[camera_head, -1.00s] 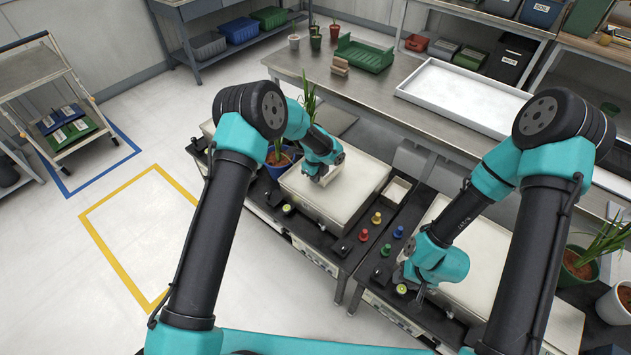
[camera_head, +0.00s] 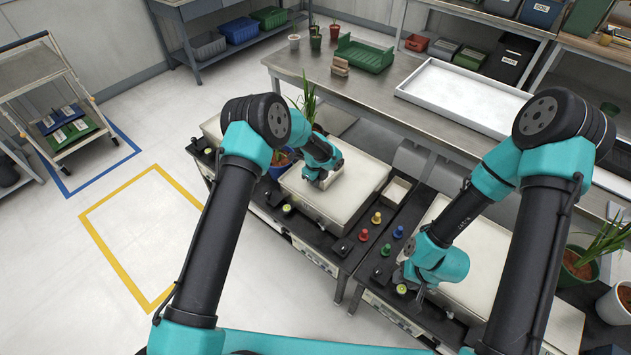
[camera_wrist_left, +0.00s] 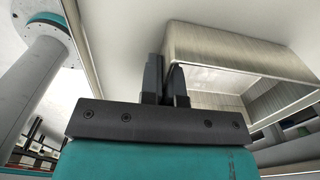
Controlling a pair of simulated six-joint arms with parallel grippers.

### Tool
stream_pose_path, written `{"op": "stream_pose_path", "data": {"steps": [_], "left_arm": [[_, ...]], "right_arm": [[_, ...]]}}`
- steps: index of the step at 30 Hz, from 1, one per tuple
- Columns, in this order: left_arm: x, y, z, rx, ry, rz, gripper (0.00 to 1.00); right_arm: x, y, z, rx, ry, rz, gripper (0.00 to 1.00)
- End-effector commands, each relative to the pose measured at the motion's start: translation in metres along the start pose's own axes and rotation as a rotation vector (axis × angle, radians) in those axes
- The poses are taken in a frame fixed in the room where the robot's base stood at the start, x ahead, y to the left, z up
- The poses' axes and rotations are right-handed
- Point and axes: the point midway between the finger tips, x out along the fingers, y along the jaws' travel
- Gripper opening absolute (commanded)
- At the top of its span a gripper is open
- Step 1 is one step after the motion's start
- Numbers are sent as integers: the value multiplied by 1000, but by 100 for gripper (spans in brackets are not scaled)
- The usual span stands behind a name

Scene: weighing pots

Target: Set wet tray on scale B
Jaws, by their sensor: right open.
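A bare-metal open tray (camera_wrist_left: 240,50) fills the right of the left wrist view, tilted in that picture. In the head view a pale tray (camera_head: 316,203) is at the left weighing platform (camera_head: 357,190), partly hidden by my left gripper (camera_head: 318,181). The left gripper's two dark fingers (camera_wrist_left: 166,85) are close together at the tray's near wall, apparently pinching it. My right gripper (camera_head: 403,279) is over the front edge of the right bench, by the right pale platform (camera_head: 482,255), with its fingers mostly hidden. No scale letter is readable.
Red (camera_head: 363,235), yellow, green and blue knobs stand between the platforms. A small open box (camera_head: 397,191) is behind them. Potted plants (camera_head: 590,255) stand at right; another stands behind my left wrist. A large white tray (camera_head: 465,97) lies on the rear bench.

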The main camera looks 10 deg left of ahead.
Motion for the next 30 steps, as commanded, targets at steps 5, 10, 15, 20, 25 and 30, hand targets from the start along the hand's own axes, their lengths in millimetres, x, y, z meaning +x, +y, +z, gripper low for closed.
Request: {"op": "stream_pose_path", "data": {"steps": [5,10,15,20,25,30], "left_arm": [[3,0,0,0,0,-1,0],[3,0,0,0,0,0,18],[3,0,0,0,0,0,28],[3,0,0,0,0,0,28],[-4,0,0,1,0,0,28],[-24,-1,0,1,-1,-2,28]], "right_arm": [[0,0,0,0,0,0,43],[0,0,0,0,0,0,43],[0,0,0,0,0,0,43],[0,0,0,0,0,0,43],[0,0,0,0,0,0,43],[0,0,0,0,0,0,43]]}}
